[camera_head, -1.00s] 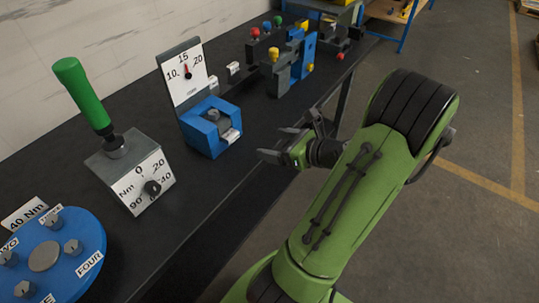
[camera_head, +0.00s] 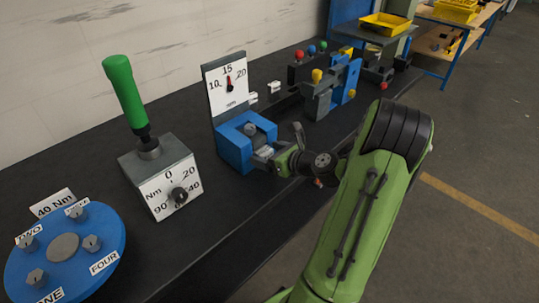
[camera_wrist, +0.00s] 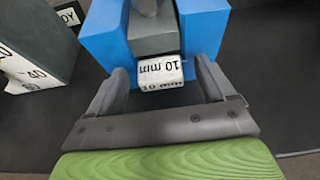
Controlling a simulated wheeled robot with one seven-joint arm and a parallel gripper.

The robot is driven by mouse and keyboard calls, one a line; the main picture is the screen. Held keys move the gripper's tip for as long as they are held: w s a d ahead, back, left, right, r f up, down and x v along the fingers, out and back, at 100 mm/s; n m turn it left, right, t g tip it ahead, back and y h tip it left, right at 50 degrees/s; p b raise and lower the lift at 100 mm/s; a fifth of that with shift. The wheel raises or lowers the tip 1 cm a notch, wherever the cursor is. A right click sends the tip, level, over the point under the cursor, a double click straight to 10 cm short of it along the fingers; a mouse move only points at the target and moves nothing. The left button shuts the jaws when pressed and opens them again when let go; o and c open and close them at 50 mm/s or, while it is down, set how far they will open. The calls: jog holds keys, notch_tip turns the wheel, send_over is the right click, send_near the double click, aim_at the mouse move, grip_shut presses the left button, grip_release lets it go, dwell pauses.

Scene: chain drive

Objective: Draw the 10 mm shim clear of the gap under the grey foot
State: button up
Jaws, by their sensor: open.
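The 10 mm shim (camera_wrist: 160,68) shows its white label end sticking out at the front of the gap in the blue block (camera_wrist: 105,40). The grey foot (camera_wrist: 152,42) is above it, between the block's two blue walls. The shim's inner part is hidden under the foot. My gripper (camera_wrist: 160,75) is open, with one finger on each side of the label end and clear space between. In the head view, my gripper (camera_head: 277,152) is at the front of the blue block (camera_head: 236,150), and the foot (camera_head: 250,130) is inside it.
The gauge plate (camera_head: 229,84) stands behind the block. A grey box with a green handle (camera_head: 124,90) is to the left, and a blue numbered disc (camera_head: 66,250) is beyond it. Grey and blue fixtures (camera_head: 330,85) stand to the right. The bench front edge is below my arm.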

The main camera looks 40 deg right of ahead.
jog(key=shift+c, duration=0.5)
jog(key=c, duration=1.3)
jog(key=shift+s+d, duration=0.15)
jog(key=shift+s, duration=3.6)
jog(key=shift+c, duration=0.2)
jog(key=s+p, duration=0.1)
jog(key=s, duration=0.5)
jog(key=shift+r, duration=0.1)
